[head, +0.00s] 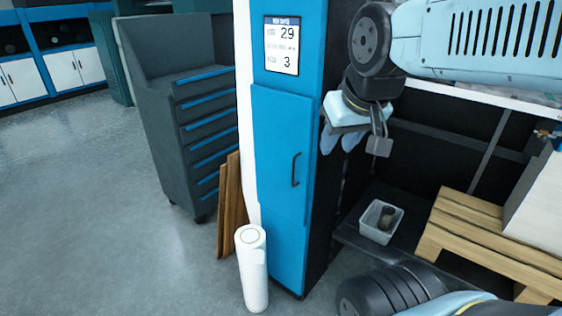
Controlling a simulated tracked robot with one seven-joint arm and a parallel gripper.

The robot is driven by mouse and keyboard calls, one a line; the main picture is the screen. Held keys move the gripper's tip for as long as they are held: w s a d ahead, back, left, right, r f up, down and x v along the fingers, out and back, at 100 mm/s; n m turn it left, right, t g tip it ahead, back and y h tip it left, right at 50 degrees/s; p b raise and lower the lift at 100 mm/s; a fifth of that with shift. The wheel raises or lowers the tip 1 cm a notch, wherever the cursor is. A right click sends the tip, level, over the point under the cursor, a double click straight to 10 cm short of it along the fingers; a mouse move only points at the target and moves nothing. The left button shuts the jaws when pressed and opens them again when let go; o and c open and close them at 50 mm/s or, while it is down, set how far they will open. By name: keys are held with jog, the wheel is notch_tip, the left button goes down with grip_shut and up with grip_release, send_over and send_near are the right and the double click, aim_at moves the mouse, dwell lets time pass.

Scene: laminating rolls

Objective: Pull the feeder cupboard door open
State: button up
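The feeder cupboard is a tall, narrow blue cabinet (283,255) in the middle of the head view. Its blue door (272,130) sits at mid height and looks shut or nearly shut. A black vertical bar handle (295,170) is on the door's right side.
A white roll (254,280) stands on the floor before the cupboard's left edge. Brown boards (232,205) lean behind it, beside a grey drawer cabinet (165,140). A white bin (379,222) and a wooden pallet (470,235) are at right. Floor at left is clear.

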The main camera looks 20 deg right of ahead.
jog(key=shift+w, duration=0.15)
jog(key=shift+w, duration=0.15)
jog(key=m+g+h, duration=0.2)
jog(key=m+h, duration=0.1)
jog(key=m, duration=0.6)
send_over(293, 170)
jog(key=s+a, duration=0.3)
jog(key=s, duration=0.1)
notch_tip(293, 170, down, 14)
jog(key=f, duration=0.1)
jog(key=x, duration=1.3)
jog(key=shift+w, duration=0.15)
jog(key=shift+c, duration=0.3)
grip_shut()
